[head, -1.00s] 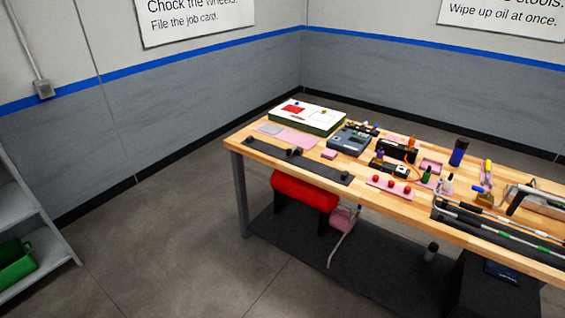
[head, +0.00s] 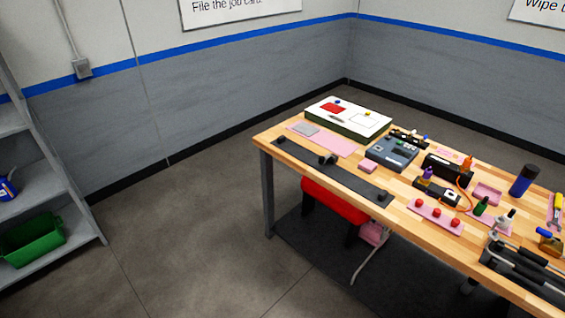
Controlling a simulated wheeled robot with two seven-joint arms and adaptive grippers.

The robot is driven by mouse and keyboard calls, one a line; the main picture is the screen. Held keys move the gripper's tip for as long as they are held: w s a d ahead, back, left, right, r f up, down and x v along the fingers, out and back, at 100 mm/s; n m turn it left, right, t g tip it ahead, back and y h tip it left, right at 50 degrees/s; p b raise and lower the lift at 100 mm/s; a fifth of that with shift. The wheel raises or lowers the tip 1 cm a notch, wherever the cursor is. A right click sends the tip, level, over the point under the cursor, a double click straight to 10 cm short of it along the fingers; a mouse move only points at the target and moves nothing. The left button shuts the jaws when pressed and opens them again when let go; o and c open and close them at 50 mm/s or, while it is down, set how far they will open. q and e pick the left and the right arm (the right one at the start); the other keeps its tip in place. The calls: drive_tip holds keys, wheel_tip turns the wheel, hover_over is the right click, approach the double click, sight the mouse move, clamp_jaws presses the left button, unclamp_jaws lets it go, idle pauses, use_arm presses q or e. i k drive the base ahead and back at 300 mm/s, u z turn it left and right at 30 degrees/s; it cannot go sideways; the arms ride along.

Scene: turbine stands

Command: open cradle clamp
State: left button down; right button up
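No cradle clamp can be made out with certainty. A long black strip (head: 352,179) with small dark knobs lies along the table's left front edge. At the lower right, dark long parts with grey rods (head: 528,268) lie on the table and run out of the picture; whether a cradle or clamp is among them I cannot tell. Neither of my grippers is in view.
The wooden workbench (head: 405,222) carries a white-topped box (head: 349,117), a blue-grey case (head: 391,153), a pink strip with red knobs (head: 436,215) and a dark bottle (head: 523,180). A shelf with a green bin (head: 32,240) stands left. Floor (head: 190,240) between is clear.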

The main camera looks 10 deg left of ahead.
sight(323, 160)
drive_tip(key=u, duration=0.05)
drive_tip(key=i, duration=1.15)
drive_tip(key=z, duration=0.55)
